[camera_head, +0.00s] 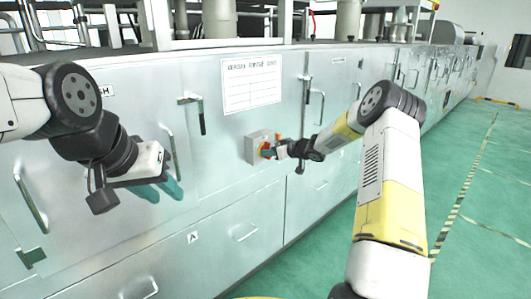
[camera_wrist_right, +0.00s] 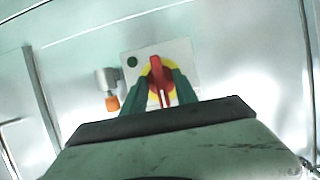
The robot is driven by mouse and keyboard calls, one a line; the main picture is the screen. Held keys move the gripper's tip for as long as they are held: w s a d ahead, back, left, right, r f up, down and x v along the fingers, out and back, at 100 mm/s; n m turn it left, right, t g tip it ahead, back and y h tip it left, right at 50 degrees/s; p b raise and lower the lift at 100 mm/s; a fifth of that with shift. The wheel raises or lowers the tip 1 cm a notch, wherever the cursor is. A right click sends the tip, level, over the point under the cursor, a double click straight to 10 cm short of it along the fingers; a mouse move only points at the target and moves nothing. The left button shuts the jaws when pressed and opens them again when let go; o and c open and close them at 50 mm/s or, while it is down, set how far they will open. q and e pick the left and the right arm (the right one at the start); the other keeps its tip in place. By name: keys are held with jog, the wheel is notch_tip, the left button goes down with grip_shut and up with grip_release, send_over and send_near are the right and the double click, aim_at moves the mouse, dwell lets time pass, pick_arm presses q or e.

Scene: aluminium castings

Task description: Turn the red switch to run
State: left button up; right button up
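The red switch (camera_wrist_right: 156,72) has a red handle on a yellow round plate, mounted on a grey box (camera_head: 255,148) on the machine's front. In the right wrist view the handle stands roughly upright, leaning slightly. My right gripper (camera_wrist_right: 160,86) has its green fingers on either side of the handle; they look apart, with the handle between them. Whether a finger touches it is not clear. In the head view my right gripper (camera_head: 273,150) is at the switch and partly covers it. My left gripper (camera_head: 162,190) is open and empty, left of the switch and before the panel.
A small grey fitting with an orange end (camera_wrist_right: 112,103) sits left of the switch box. A white sign (camera_head: 251,84) is above it. Door handles (camera_head: 192,112) stick out from the panels. Green floor (camera_head: 490,190) is clear on the right.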

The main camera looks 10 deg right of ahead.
jog(key=v, duration=0.7)
jog(key=shift+s+d, duration=0.25)
jog(key=shift+s, duration=0.05)
jog(key=shift+r, duration=0.25)
jog(key=s+d+r+m+h, duration=0.2)
jog(key=s+r+h, duration=0.4)
jog(key=r, duration=0.6)
jog(key=s+d+r+m+h, duration=0.1)
jog(key=s+r, duration=0.2)
jog(key=s, duration=0.3)
jog(key=s+d+r+m+h, duration=0.1)
jog(key=s+r+m+h, duration=0.15)
jog(key=s, duration=0.25)
jog(key=s+a+g+y, duration=0.1)
jog(key=s+a, duration=0.1)
jog(key=s, duration=0.7)
jog(key=s+a+f+g+y, duration=0.1)
jog(key=s+a+g, duration=0.1)
jog(key=s, duration=0.8)
jog(key=s+a+f+m+g+y, duration=0.1)
jog(key=s+a, duration=0.1)
jog(key=s, duration=0.7)
jog(key=shift+s+a+f+g, duration=0.15)
jog(key=shift+a+f+g, duration=0.1)
jog(key=shift+a+g, duration=0.1)
jog(key=shift+y, duration=0.25)
